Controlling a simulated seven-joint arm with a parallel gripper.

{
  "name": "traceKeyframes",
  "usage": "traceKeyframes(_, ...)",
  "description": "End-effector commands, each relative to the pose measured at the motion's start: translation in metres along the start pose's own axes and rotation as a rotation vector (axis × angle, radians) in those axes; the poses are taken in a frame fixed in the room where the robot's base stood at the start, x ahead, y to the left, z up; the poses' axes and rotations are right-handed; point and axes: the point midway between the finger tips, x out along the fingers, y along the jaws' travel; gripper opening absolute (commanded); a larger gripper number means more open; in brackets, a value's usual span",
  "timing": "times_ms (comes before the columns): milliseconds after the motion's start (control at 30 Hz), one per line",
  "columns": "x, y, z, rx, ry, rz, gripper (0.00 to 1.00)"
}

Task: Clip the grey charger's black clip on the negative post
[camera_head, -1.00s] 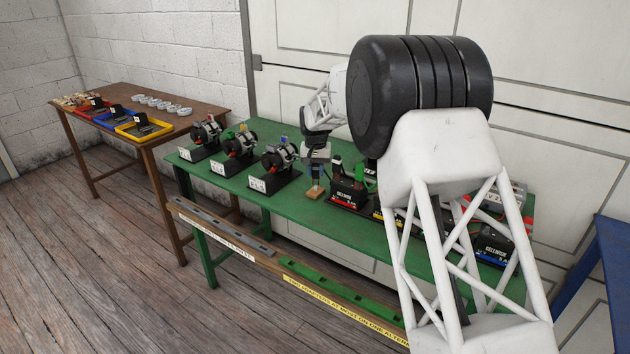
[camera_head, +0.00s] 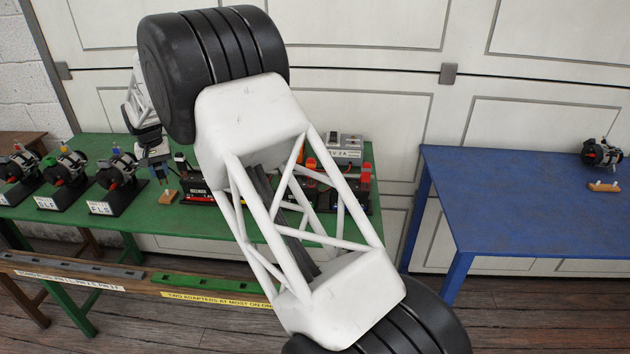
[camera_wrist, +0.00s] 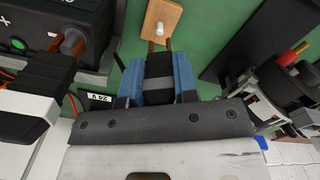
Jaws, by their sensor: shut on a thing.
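My gripper (camera_wrist: 158,85) is shut on a black clip (camera_wrist: 157,68) with a grey band, between its blue fingers. The clip's copper-coloured jaws point away from me, beside a small wooden block (camera_wrist: 155,30) with a white peg. In the head view, my gripper (camera_head: 158,170) hangs low over the green table, just above the wooden block (camera_head: 168,197). A grey charger (camera_head: 345,148) stands at the table's back right. A dark battery (camera_wrist: 45,22) fills the upper left of the wrist view, with a grey post (camera_wrist: 72,42) and brownish metal there. I cannot tell the post's polarity.
Alternators on labelled stands (camera_head: 112,180) are left of my gripper; one (camera_wrist: 265,95) shows close at right in the wrist view. A black, white and orange object (camera_wrist: 30,95) is close at left. My arm hides part of the green table. A blue table (camera_head: 530,200) stands right.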

Motion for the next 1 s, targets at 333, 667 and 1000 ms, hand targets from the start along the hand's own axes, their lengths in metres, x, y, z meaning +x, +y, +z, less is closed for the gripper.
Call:
traceKeyframes(333,0.0,0.0,0.0,0.0,0.0,0.0,0.16)
traceKeyframes(667,-0.016,0.0,0.0,0.0,0.001,0.0,0.16)
traceKeyframes(1000,-0.067,0.0,0.0,0.0,0.002,-0.001,0.16)
